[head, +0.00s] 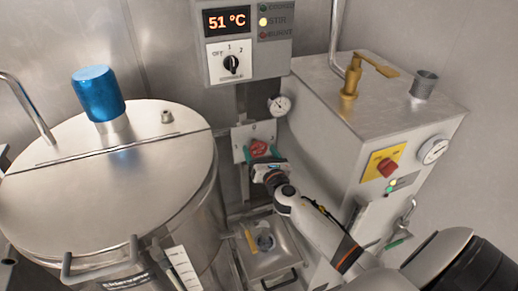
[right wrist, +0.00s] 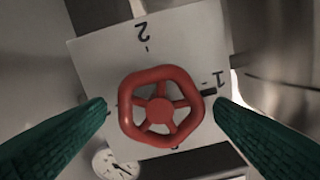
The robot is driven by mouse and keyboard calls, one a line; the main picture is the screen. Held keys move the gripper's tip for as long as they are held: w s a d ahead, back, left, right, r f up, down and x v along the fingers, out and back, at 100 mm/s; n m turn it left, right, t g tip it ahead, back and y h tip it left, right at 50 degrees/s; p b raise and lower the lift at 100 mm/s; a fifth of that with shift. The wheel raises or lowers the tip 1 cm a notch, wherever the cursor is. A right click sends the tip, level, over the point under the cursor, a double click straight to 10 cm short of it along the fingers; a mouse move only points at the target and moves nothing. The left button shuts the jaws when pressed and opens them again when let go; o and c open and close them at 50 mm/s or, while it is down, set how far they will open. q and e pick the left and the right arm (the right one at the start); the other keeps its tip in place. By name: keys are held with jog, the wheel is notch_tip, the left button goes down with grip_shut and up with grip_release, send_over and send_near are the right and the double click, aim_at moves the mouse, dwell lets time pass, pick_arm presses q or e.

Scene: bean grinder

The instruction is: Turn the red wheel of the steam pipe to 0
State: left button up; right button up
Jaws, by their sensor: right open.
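The red wheel (head: 259,148) sits on a white plate (head: 240,137) on the back wall, between the big pot and the steel box. In the right wrist view, the wheel (right wrist: 160,111) faces me, with the plate (right wrist: 98,60) behind it marked 2 and 1. A short dark bar lies beside the rim at the 1. No 0 is legible. My right gripper (head: 265,159) is at the wheel in the head view. Its green fingers (right wrist: 160,104) are open, one on each side of the rim, with small gaps visible. My left gripper is out of view.
A lidded steel pot (head: 100,165) with a blue cap (head: 97,93) stands left. A steel box (head: 375,110) with a brass valve (head: 352,78) stands right. A control panel (head: 231,62) reads 51 °C above. A small gauge (head: 279,106) hangs near the wheel. A metal tray (head: 285,265) lies below.

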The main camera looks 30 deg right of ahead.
jog(key=shift+x, duration=0.85)
jog(key=shift+c, duration=0.6)
jog(key=c, duration=0.9)
jog(key=shift+o, duration=0.2)
jog(key=shift+f+m, duration=0.1)
jog(key=shift+m, duration=0.2)
